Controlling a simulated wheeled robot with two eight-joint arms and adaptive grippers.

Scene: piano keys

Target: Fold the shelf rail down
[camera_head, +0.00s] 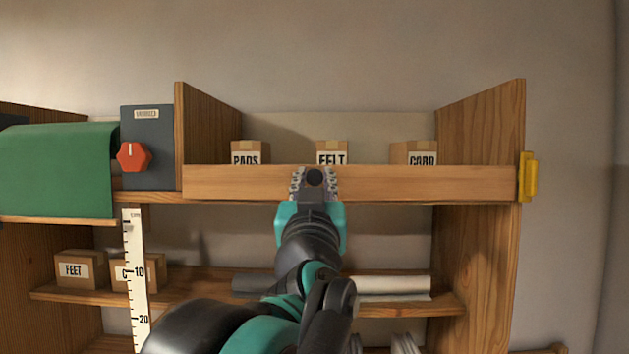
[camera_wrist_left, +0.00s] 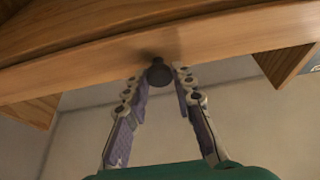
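The shelf rail (camera_head: 400,184) is a plain wooden board standing upright across the front of the upper shelf. It also spans the left wrist view (camera_wrist_left: 225,38). A dark round knob (camera_head: 315,177) sits on its face near the middle and shows in the left wrist view (camera_wrist_left: 159,73). My left gripper (camera_head: 315,182) is at the rail, with one finger on each side of the knob. Its fingers (camera_wrist_left: 160,85) are apart; whether they touch the knob is not clear. My right gripper is not in view.
Boxes marked PADS (camera_head: 246,153), FELT (camera_head: 332,152) and CORD (camera_head: 414,154) stand behind the rail. A yellow piece (camera_head: 528,177) is at the right post. A grey box with a red knob (camera_head: 133,157), green cloth (camera_head: 60,170) and white ruler (camera_head: 136,280) are left.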

